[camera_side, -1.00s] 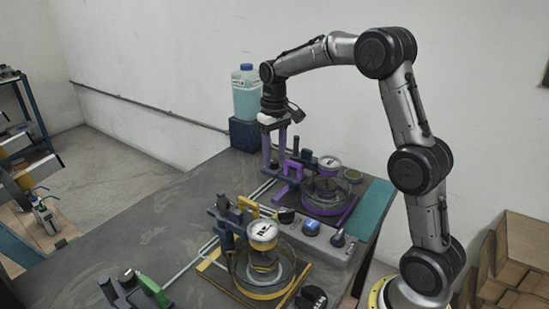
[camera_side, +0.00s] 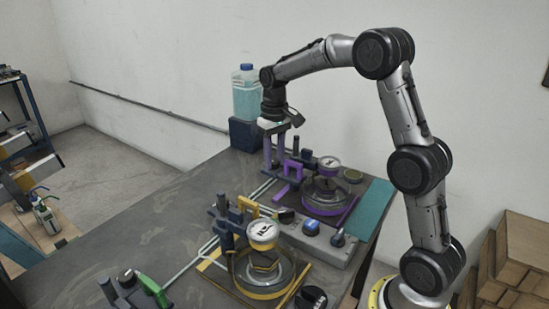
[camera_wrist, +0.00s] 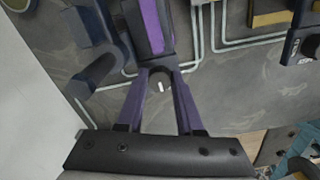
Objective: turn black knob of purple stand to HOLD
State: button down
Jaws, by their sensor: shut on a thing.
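The purple stand (camera_side: 349,212) is at the far end of the table in the side view, with a round glass dish and a gauge on it. Its dark post and a purple bar (camera_wrist: 152,25) show in the wrist view. The black knob (camera_wrist: 160,84), with a short white mark, sits at the end of that post. My gripper (camera_wrist: 160,76) is shut on the knob, one purple-tinted finger on each side. In the side view my gripper (camera_side: 274,166) points down at the stand's left end, and its fingers hide the knob. No HOLD label is readable.
A similar yellow stand (camera_side: 262,235) is nearer, with a grey control box (camera_side: 325,240) beside it. A green-handled device (camera_side: 152,288) is at the front left. A bottle (camera_side: 246,95) on a dark block stands behind my gripper.

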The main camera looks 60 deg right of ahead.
jog(key=shift+m, duration=0.3)
jog(key=m, duration=0.3)
jog(key=shift+m, duration=0.3)
jog(key=m, duration=0.3)
jog(key=shift+w+a+m, duration=0.1)
jog(key=shift+m, duration=0.2)
jog(key=m, duration=0.3)
jog(key=shift+r+m, duration=0.1)
jog(key=shift+m, duration=0.2)
jog(key=shift+w+m, duration=0.15)
jog(key=shift+m, duration=1.55)
jog(key=c, duration=0.8)
grip_release()
jog(key=shift+c, duration=0.2)
